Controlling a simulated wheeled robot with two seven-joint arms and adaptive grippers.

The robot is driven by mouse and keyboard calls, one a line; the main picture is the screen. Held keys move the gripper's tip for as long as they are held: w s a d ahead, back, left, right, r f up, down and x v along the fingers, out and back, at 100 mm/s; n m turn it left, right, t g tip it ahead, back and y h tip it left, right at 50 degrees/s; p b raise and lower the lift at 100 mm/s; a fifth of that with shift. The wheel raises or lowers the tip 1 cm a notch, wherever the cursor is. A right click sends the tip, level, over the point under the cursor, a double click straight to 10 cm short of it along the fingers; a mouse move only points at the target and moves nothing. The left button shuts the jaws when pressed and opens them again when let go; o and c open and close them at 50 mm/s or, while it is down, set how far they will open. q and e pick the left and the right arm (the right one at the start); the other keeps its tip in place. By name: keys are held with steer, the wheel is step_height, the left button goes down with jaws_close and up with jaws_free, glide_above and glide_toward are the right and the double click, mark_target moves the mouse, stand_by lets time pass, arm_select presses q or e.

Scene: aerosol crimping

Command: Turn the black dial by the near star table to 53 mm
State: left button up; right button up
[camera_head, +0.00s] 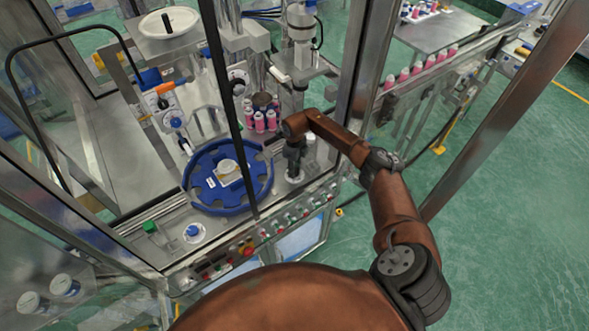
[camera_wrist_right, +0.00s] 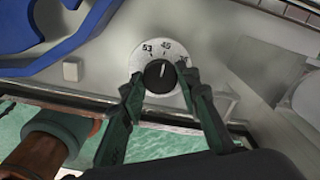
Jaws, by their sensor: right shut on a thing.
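The black dial (camera_wrist_right: 160,77) sits on a round white scale plate in the right wrist view. Its white mark points up, roughly at 45; 53 (camera_wrist_right: 147,48) is to the left of that, and another number to the right is partly covered by a finger. My right gripper (camera_wrist_right: 161,82) has a finger on each side of the dial and is shut on it. In the head view my right gripper (camera_head: 294,156) points down beside the blue star table (camera_head: 265,185), and the dial is hidden beneath it. My left gripper is not in view.
Several pink-and-white cans (camera_head: 259,121) stand behind the star table. A metal frame post (camera_head: 353,75) rises close to my right arm. A control panel with buttons (camera_head: 292,216) runs along the front edge. A small white block (camera_wrist_right: 71,71) is left of the dial.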

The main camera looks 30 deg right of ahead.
steer(key=c, duration=0.4)
steer(key=shift+f+n+b, duration=0.15)
steer(key=shift+n+b, duration=0.25)
steer(key=shift+b, duration=0.4)
steer(key=n+b, duration=0.4)
steer(key=b, duration=0.2)
steer(key=shift+f, duration=0.1)
steer(key=shift+r+n+b, duration=0.2)
steer(key=shift+n+b, duration=1.4)
steer(key=shift+b, duration=0.05)
steer(key=o, duration=1.1)
steer(key=shift+o, duration=0.2)
